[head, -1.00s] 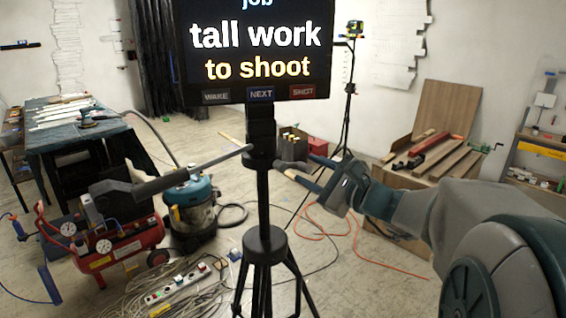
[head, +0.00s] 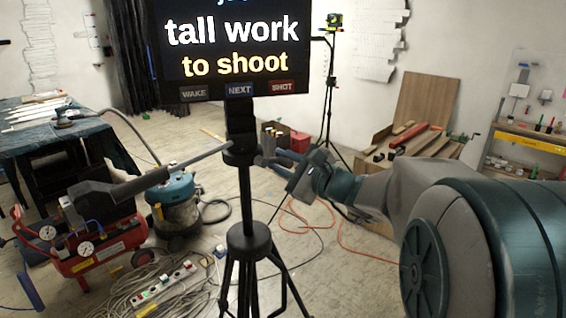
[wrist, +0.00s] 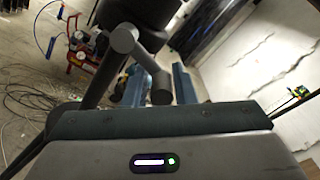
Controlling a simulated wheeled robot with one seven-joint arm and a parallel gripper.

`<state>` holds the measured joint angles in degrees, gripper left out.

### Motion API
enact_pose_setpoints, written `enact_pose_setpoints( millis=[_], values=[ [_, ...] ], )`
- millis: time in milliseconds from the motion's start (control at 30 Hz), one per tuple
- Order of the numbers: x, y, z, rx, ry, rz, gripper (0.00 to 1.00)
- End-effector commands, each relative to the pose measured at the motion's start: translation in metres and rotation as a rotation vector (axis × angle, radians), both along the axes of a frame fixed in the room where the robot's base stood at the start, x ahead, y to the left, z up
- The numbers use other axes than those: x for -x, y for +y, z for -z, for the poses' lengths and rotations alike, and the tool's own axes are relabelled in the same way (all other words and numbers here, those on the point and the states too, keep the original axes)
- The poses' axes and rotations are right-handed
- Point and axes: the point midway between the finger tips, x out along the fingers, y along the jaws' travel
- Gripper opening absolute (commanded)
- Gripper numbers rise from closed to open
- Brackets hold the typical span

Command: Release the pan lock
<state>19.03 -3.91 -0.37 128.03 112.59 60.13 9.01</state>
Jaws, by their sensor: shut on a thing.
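A black tripod (head: 247,205) stands in the middle of the head view and carries a screen (head: 236,50) reading "tall work to shoot". A grey pan handle (head: 125,186) sticks out from its head (head: 240,153) to the left. My gripper (head: 268,158) is at the right side of that head. In the wrist view my gripper (wrist: 157,76) has its two blue fingers on either side of a grey lever with rounded ends, the pan lock (wrist: 149,64). It is shut on this lever. The exact contact is partly hidden by the lever's near end.
A red compressor (head: 90,250), a blue vacuum (head: 175,205) and a power strip (head: 165,290) with coiled cable lie around the tripod's left. A covered table (head: 60,135) stands far left. Boards (head: 425,100) lean at back right. Orange hose crosses the floor.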

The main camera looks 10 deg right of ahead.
Motion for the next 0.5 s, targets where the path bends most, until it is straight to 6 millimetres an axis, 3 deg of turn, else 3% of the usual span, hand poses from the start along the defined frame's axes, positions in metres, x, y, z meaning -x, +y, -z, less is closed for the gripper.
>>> enact_pose_setpoints(
  millis=[500],
  values=[
    [-0.0006, -0.0016, -0.0104, 0.181, -0.134, 0.001, 0.01]
  ],
)
